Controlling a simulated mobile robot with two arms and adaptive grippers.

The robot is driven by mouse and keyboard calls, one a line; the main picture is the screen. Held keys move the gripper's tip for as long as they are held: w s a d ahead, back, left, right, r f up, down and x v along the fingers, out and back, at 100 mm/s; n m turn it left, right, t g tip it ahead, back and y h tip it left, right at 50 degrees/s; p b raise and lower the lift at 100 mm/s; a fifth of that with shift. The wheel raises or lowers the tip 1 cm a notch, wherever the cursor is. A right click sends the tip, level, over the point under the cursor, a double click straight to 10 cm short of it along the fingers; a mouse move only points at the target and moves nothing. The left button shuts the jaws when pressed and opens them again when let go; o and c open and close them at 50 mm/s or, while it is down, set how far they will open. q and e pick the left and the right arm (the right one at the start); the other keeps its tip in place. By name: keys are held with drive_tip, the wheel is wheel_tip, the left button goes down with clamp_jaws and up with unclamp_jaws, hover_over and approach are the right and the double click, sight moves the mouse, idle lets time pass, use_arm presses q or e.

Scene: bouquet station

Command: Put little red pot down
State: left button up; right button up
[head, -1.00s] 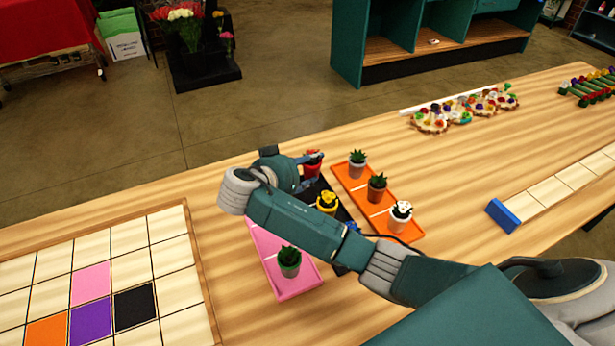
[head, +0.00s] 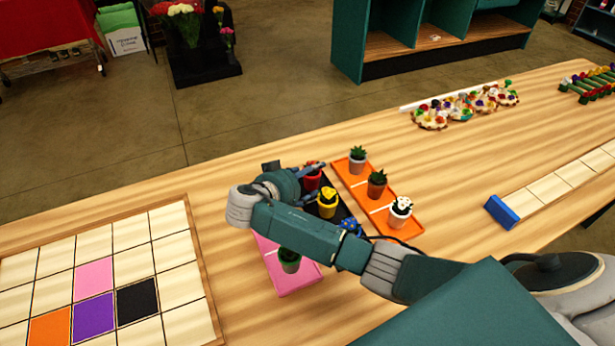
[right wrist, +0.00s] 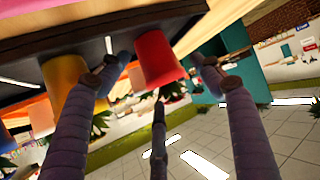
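The little red pot (head: 312,181), with a red bloom on top, stands upright at the far end of the black tray (head: 343,211). In the upside-down right wrist view, the red pot (right wrist: 157,60) has its base against the tray's dark surface (right wrist: 85,30). My right gripper (head: 308,170) is at the pot. Its fingers (right wrist: 158,75) spread around the pot, with gaps seen at the sides, so it looks open. My left gripper is not in view.
A yellow pot (head: 327,209) and a blue-flowered pot (head: 350,226) stand close by along the black tray. An orange tray (head: 367,196) with cactus pots is to the right. A pink tray (head: 298,281) with a green plant (head: 289,260) lies partly under my arm.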

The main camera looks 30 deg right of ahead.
drive_tip(key=shift+r, duration=0.1)
drive_tip(key=shift+r, duration=0.2)
drive_tip(key=b+v, duration=0.2)
drive_tip(key=v, duration=1)
